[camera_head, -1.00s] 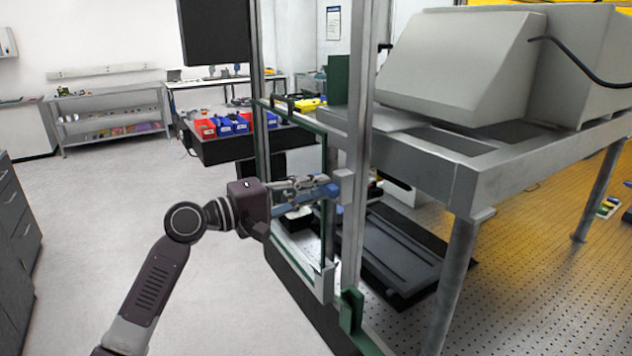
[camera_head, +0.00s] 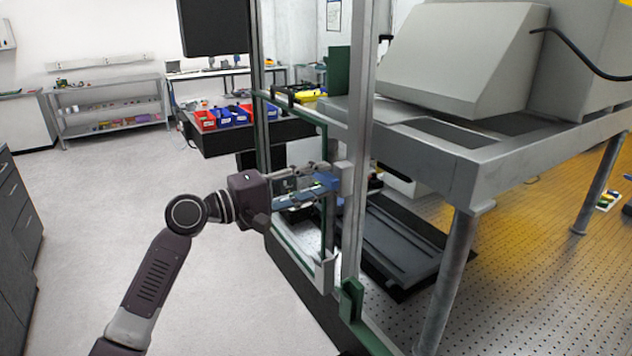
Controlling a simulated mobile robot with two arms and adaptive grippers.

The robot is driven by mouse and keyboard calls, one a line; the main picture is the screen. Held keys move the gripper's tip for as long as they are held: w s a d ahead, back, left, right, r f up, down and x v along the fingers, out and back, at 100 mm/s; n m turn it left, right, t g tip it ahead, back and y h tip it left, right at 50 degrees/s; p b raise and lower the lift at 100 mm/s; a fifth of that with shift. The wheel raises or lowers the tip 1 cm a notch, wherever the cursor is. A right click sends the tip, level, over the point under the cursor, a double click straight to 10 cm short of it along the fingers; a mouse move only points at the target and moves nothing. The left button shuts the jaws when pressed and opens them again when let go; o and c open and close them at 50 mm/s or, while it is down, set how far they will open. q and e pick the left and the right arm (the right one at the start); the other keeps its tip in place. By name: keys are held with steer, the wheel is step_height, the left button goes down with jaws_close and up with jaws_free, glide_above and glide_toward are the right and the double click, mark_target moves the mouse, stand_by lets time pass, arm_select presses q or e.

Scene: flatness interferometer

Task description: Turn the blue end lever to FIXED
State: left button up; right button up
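The blue end lever (camera_head: 326,180) sits on the metal upright of the green-edged frame, near the middle of the head view. It is partly hidden by my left gripper (camera_head: 316,183), so I cannot tell its exact angle. No FIXED marking is readable. My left gripper reaches in from the left, with its fingers spread above and below the lever's near part. A gap shows between the fingers, and I cannot tell whether either one touches the lever. My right gripper is out of view.
The metal upright (camera_head: 357,130) and green-edged frame stand close around the gripper. A grey metal table (camera_head: 462,172) bearing a large pale housing (camera_head: 455,60) is on the right. Red and blue bins (camera_head: 229,116) stand behind. The floor on the left is clear.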

arm_select(q)
steer(key=v, duration=1.2)
